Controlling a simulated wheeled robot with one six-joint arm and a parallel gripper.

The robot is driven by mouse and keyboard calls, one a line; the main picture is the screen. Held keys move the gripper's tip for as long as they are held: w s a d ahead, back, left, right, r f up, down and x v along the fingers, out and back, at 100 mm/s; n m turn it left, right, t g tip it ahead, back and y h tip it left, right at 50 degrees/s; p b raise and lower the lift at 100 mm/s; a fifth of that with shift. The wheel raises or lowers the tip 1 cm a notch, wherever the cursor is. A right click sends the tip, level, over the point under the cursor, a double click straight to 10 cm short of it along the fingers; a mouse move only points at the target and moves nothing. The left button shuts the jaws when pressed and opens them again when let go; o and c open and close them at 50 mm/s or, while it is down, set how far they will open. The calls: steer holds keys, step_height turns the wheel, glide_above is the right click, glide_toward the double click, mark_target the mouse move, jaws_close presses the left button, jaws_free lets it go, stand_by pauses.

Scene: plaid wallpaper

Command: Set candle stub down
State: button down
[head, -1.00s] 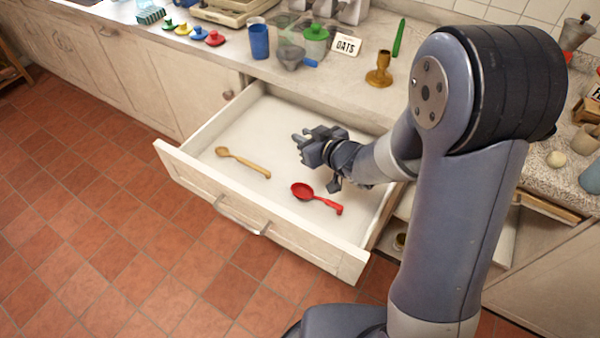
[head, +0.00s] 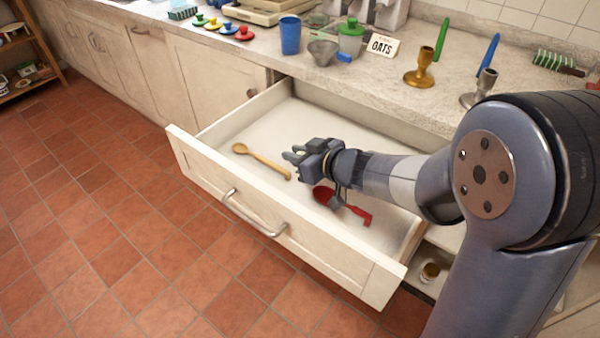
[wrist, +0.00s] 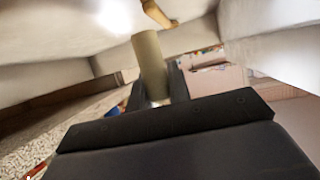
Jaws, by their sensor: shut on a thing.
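A beige, cylindrical candle stub (wrist: 150,62) stands out between the dark fingers of my gripper (wrist: 158,92) in the wrist view. My gripper (head: 296,157) is shut on it. In the head view the stub cannot be made out. There my gripper is over the open white drawer (head: 335,252), between a wooden spoon (head: 265,163) and a red ladle (head: 357,213). My wrist covers part of the ladle. How high the stub is above the drawer floor is hard to tell.
Bare drawer floor (head: 300,118) lies behind my gripper.

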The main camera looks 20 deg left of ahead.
step_height(320, 180, down, 5)
steer(key=shift+r+b, duration=0.1)
steer(key=shift+b, duration=1)
steer(key=c, duration=1.3)
jaws_free()
steer(key=shift+d+r, duration=0.1)
steer(key=p+v, duration=0.3)
steer(key=v, duration=0.7)
steer(key=shift+s+d+r, duration=0.2)
steer(key=shift+d+r, duration=0.05)
steer(key=shift+d, duration=0.05)
steer(key=shift+s+d+r, duration=0.1)
steer(key=shift+s+d, duration=0.2)
steer(key=shift+d, duration=0.1)
